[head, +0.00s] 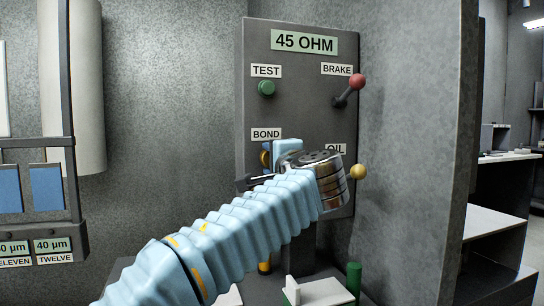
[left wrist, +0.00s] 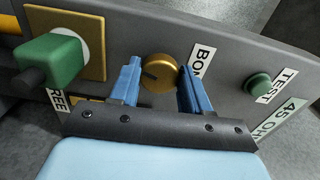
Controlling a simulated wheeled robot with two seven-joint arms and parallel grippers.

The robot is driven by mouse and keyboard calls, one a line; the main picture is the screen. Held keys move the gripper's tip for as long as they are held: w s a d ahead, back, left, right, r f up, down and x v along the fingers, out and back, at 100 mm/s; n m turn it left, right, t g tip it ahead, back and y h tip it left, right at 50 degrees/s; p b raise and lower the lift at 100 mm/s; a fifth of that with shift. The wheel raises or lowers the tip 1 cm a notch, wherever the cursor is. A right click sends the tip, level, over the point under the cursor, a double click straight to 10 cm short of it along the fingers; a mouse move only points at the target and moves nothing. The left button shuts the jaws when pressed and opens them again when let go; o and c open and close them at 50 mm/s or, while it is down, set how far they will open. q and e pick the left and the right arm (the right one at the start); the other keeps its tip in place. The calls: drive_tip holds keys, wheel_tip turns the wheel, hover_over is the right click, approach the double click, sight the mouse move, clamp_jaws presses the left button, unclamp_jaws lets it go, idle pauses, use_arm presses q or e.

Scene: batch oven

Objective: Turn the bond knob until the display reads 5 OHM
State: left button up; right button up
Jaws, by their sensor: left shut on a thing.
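The display (head: 304,42) at the top of the grey panel (head: 305,110) reads 45 OHM. The bond knob (left wrist: 159,72) is round and brass-coloured, with a dark mark on its face, next to the BOND label (left wrist: 202,62). My left gripper (left wrist: 160,82) has its two blue fingers on either side of the knob and is shut on it. In the head view my left gripper (head: 272,160) is below the BOND label (head: 266,134) and hides most of the knob. My right gripper is in neither view.
A green TEST button (head: 266,88) is above the knob. A red-tipped BRAKE lever (head: 348,91) is at upper right, and a yellow OIL ball (head: 357,171) is right of my wrist.

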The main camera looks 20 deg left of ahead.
use_arm(q)
drive_tip(key=m, duration=0.3)
drive_tip(key=shift+d+m, duration=0.1)
drive_tip(key=shift+m, duration=0.3)
drive_tip(key=m, duration=0.4)
drive_tip(key=shift+m, duration=0.3)
drive_tip(key=m, duration=0.4)
drive_tip(key=shift+w+d+m, duration=0.1)
drive_tip(key=shift+m, duration=2)
drive_tip(key=o, duration=1)
drive_tip(key=shift+o, duration=0.2)
